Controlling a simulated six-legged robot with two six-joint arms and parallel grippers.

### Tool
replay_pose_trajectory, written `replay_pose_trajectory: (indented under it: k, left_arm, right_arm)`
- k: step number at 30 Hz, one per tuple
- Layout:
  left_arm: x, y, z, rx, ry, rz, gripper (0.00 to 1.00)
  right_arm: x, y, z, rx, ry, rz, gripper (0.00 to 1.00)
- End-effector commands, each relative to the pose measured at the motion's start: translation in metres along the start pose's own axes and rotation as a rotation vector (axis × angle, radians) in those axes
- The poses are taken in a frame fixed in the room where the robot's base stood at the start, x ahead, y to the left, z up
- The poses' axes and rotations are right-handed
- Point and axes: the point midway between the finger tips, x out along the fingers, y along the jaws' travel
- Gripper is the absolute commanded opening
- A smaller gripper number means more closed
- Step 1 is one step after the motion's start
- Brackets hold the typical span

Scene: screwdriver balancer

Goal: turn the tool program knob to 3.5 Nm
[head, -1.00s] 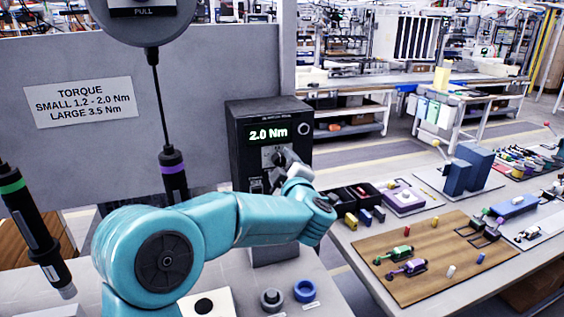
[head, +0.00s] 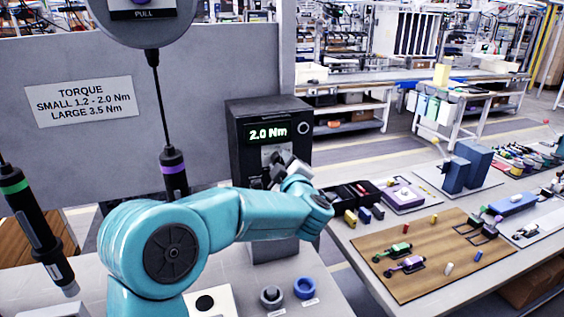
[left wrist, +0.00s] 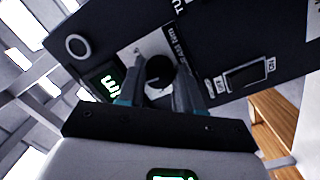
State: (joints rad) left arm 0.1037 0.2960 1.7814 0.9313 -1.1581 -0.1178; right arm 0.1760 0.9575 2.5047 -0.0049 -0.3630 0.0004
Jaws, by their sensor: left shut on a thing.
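The black controller box (head: 240,130) stands on the bench, and its green display (head: 268,132) reads 2.0 Nm. The dark round program knob (left wrist: 160,70) sits on a pale plate on the box front, between my fingers in the left wrist view. My left gripper (head: 279,168) is at the box front, below the display, and is shut on the knob; its fingers also show in the left wrist view (left wrist: 160,84). In the head view my gripper hides the knob. In the left wrist view the display (left wrist: 107,84) is partly covered and its number is unreadable.
A torque sign (head: 84,100) on the grey panel reads small 1.2 - 2.0 Nm, large 3.5 Nm. A purple-ringed screwdriver (head: 173,172) hangs left of the box, a green-ringed one (head: 35,230) farther left. A wooden board (head: 420,262) with small parts lies on the right bench.

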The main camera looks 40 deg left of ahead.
Motion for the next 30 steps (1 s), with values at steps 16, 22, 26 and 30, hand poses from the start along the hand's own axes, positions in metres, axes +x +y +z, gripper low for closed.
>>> replay_pose_trajectory:
  k: [16, 22, 26, 30]
  left_arm:
    - [-0.001, 0.003, -0.003, 0.477, -0.026, -0.038, 0.04]
    - [-0.001, 0.003, -0.003, 0.655, -0.036, -0.051, 0.04]
    - [-0.001, 0.003, -0.003, 0.754, -0.041, -0.058, 0.04]
    - [-0.001, 0.002, -0.002, 0.842, -0.045, -0.063, 0.04]
  right_arm:
    - [-0.056, -0.020, 0.001, 0.000, 0.000, 0.000, 1.00]
    - [-0.074, -0.027, 0.002, 0.000, 0.000, 0.000, 1.00]
    - [-0.084, -0.030, 0.002, 0.000, 0.000, 0.000, 1.00]
    - [-0.092, -0.033, 0.002, 0.000, 0.000, 0.000, 1.00]
